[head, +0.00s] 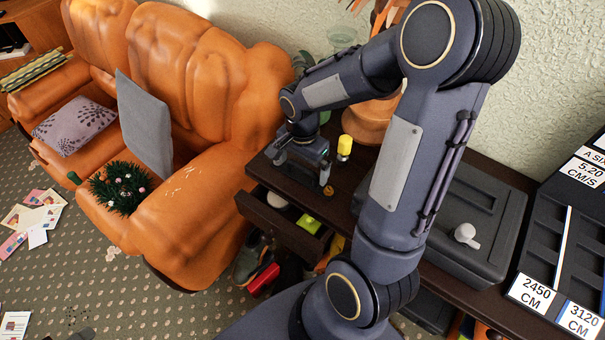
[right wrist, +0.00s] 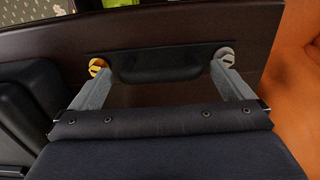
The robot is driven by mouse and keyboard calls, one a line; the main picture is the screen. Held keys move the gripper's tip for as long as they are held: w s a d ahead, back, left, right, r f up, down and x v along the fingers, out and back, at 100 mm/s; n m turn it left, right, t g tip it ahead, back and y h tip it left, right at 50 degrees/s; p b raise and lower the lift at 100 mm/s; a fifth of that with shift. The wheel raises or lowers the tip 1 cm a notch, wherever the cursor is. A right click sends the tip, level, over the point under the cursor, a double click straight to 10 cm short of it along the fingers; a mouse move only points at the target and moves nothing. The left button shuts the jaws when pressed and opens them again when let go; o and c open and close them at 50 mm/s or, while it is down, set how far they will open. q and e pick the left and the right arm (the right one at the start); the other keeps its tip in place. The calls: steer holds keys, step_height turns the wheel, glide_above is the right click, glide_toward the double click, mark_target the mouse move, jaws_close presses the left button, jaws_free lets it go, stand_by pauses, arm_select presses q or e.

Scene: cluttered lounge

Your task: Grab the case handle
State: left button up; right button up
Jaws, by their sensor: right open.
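A dark grey case (head: 480,215) stands on the table to the right, partly hidden by my right arm. My left gripper is not in view.
The open drawer (head: 250,206) holds a yellow-green item (head: 308,223) and a pale round thing. A yellow-topped object (head: 344,147) stands beside my right gripper. An orange sofa (head: 205,215) is close on the left. A black rack (head: 565,240) is at the right edge.

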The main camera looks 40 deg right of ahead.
step_height(320, 180, down, 2)
steer(key=shift+f, duration=0.1)
steer(key=c, duration=0.9)
